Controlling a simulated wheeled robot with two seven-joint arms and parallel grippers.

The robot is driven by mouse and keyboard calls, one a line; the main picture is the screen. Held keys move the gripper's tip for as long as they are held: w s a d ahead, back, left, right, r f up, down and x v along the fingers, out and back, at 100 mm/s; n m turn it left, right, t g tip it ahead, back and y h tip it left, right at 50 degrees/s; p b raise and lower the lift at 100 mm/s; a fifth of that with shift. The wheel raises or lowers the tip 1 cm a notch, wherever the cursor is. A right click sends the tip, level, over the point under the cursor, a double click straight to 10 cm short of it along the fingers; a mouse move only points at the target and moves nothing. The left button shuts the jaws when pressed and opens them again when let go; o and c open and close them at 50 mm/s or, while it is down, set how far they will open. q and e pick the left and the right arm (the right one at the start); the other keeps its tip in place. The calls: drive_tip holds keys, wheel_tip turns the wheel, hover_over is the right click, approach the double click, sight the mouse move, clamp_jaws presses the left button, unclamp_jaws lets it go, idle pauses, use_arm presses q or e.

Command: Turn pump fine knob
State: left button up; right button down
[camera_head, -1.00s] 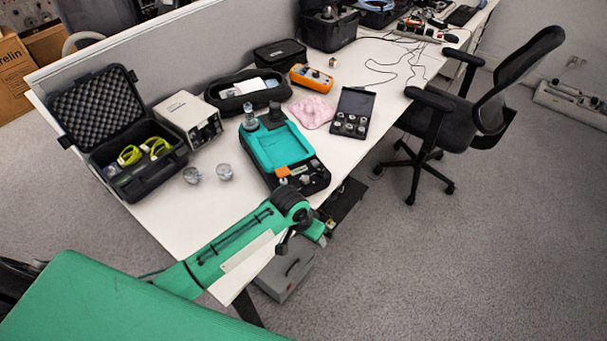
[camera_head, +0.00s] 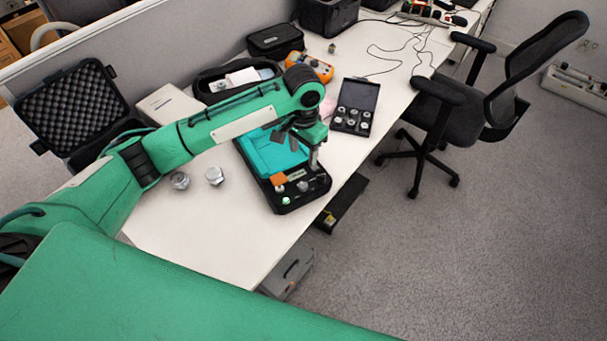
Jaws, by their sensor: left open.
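The pump (camera_head: 266,155) is a teal and black unit on the white table, partly covered by my left arm. Its black front end carries an orange patch and several small knobs, including a silver one (camera_head: 302,186) and a pale one (camera_head: 280,188). I cannot tell which is the fine knob. My left gripper (camera_head: 312,163) points down over the right side of the pump's front end. It is open, and its fingertips are close to the knobs there; contact cannot be made out. My right gripper is out of view.
Two silver fittings (camera_head: 214,175) stand left of the pump. A black case of fittings (camera_head: 353,112) lies to the right. An orange meter (camera_head: 309,66) and an open foam-lined case (camera_head: 72,105) are farther back. The table's front left part is clear.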

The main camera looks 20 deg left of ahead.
use_arm(q)
drive_tip(key=p, duration=0.1)
approach(303, 185)
wheel_tip(303, 185, down, 8)
drive_tip(key=shift+f+p, duration=0.15)
drive_tip(key=shift+p, duration=0.3)
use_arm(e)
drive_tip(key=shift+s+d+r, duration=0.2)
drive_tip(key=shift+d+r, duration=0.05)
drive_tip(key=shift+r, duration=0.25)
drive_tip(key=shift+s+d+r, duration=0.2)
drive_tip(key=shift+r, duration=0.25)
use_arm(q)
drive_tip(key=c, duration=1)
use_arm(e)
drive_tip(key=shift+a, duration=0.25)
